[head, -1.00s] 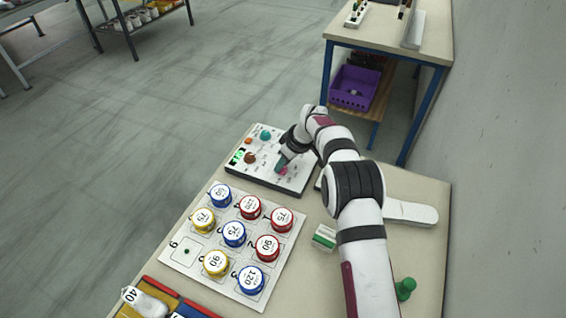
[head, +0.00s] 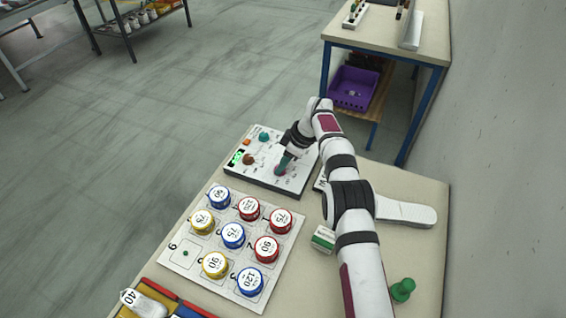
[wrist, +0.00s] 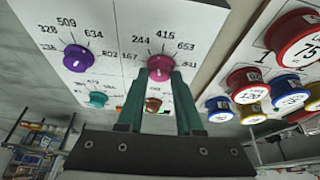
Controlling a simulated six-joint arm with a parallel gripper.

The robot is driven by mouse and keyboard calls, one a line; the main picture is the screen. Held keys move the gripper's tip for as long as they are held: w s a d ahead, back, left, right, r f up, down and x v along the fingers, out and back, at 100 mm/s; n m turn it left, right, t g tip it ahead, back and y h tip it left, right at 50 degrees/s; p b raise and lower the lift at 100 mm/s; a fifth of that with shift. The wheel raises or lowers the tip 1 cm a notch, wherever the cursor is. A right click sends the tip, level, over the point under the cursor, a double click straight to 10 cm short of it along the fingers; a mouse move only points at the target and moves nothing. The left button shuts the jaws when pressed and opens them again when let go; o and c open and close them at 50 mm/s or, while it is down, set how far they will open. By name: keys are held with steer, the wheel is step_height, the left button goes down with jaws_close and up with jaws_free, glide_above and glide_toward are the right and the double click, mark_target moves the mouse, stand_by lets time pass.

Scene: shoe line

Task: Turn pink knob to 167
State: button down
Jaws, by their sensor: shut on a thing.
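The pink knob (wrist: 160,66) sits on a white control panel (wrist: 85,15), with a printed scale around it that includes 167, 244, 416 and 653. The 167 label lies to its left in the wrist view. My gripper (wrist: 159,78) has its two green fingers on either side of the knob and is shut on it. In the head view, my gripper (head: 282,166) reaches down to the right part of the panel (head: 257,180). The knob's pointer mark is too small to read.
The panel also bears a purple knob (wrist: 78,58), a teal knob (wrist: 97,99) and a brown knob (wrist: 153,104). A white board (head: 184,268) with several numbered coloured discs lies beside it. A green-and-white block (head: 323,239) and a green knob-like piece (head: 403,289) are near my arm.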

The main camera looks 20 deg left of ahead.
steer(key=c, duration=0.6)
jaws_free()
steer(key=shift+o, duration=0.2)
steer(key=v, duration=1.5)
steer(key=shift+r, duration=0.4)
